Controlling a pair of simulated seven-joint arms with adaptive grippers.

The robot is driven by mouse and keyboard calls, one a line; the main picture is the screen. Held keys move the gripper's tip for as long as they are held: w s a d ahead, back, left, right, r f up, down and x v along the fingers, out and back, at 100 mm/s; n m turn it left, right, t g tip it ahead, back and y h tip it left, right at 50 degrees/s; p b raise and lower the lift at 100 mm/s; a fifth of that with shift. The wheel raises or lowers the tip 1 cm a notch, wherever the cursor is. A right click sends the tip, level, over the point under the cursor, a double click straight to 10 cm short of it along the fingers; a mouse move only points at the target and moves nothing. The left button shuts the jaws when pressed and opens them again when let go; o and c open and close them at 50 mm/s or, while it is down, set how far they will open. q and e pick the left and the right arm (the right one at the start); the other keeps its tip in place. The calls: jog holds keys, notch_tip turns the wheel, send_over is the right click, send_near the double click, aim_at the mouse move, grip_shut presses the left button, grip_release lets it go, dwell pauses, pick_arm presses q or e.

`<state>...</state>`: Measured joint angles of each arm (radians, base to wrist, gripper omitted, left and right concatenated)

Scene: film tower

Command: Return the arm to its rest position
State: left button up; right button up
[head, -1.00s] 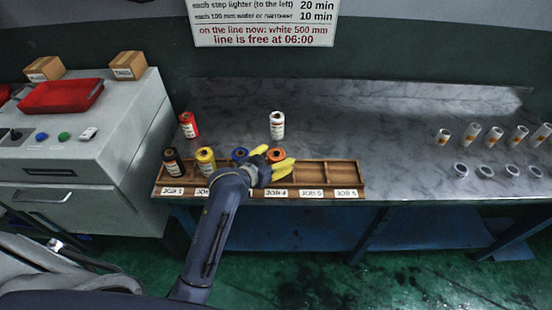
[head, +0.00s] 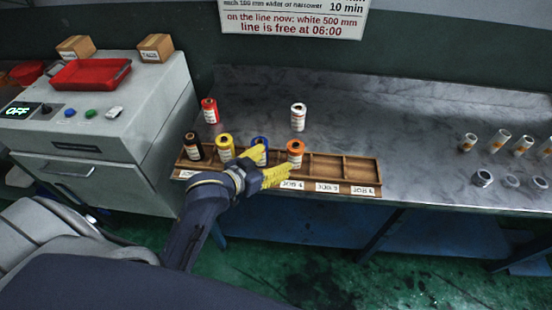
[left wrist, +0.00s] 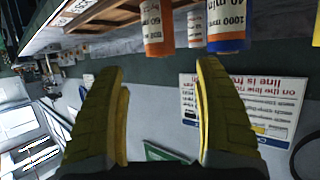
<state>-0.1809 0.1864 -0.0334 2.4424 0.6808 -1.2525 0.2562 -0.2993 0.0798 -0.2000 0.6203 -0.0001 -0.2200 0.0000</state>
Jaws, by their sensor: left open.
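My left gripper (head: 277,161) has yellow fingers, spread open and empty, at the front of the wooden rack (head: 330,172). In the rack, from left to right, stand a black roll (head: 194,147), a yellow roll (head: 225,148), a blue roll (head: 261,146) and an orange roll (head: 295,152), all upright. The fingers partly cover the blue roll's lower part. My right gripper is not in view.
A red roll (head: 209,111) and a white roll (head: 298,117) stand on the bench (head: 400,140) behind the rack. Several small rolls and rings (head: 482,179) are at right. A grey machine (head: 100,130) with a red tray (head: 90,73) stands at left. The rack's right-hand compartments look empty.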

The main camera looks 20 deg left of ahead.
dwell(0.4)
pick_arm(q)
jog(key=s+a+f+m+g+y, duration=0.2)
jog(key=s+a+f+g+y, duration=0.15)
jog(key=s+a+f, duration=0.5)
jog(key=s+a+f+m+g+y, duration=0.25)
jog(key=s+f+y, duration=0.3)
jog(key=s, duration=0.55)
jog(key=s+d+f+n+g+h, duration=0.1)
jog(key=s+d+f+h, duration=0.15)
jog(key=f, duration=1.35)
jog(key=s+d+f+n+g+h, duration=0.1)
jog(key=d+f+g, duration=0.15)
jog(key=f, duration=1.45)
jog(key=s+f+n+g+h, duration=0.1)
jog(key=s+f+n+g, duration=0.1)
jog(key=s+f, duration=1.7)
jog(key=shift+s+d, duration=0.3)
jog(key=shift+s, duration=0.5)
